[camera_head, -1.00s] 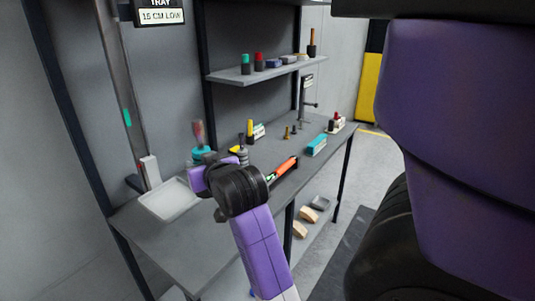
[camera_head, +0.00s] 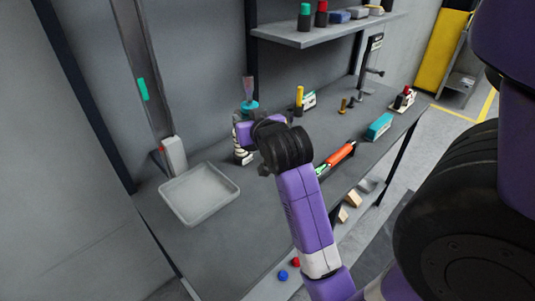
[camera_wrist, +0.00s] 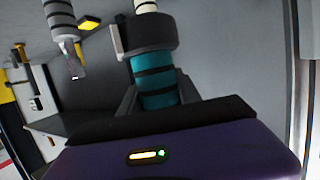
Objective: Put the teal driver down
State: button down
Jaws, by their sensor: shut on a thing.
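The teal driver (camera_wrist: 157,85) is in my gripper (camera_wrist: 157,95). In the wrist view its teal body with black bands stands between the two dark fingers, with a wide black collar above it and a pale part beyond. In the head view a teal part (camera_head: 249,104) shows just past my purple wrist, above the back of the workbench; the fingers are mostly hidden there. A shallow light grey tray (camera_head: 180,212) lies on the bench to the left of my gripper and is empty. I cannot tell the driver's height above the bench.
A post (camera_head: 174,155) with a teal mark stands behind the tray. A yellow-topped tool (camera_head: 299,96), an orange-red tool (camera_head: 340,154) and a teal block (camera_head: 379,127) are on the bench to the right. A shelf (camera_head: 330,30) hangs above. The bench front (camera_head: 215,250) is clear.

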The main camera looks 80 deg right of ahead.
notch_tip(320, 180, down, 16)
jog(key=shift+f+b, duration=0.15)
jog(key=shift+b, duration=0.2)
jog(key=shift+f, duration=0.15)
dwell(0.4)
jog(key=c, duration=0.8)
grip_release()
jog(key=shift+f, duration=0.15)
jog(key=shift+c, duration=0.2)
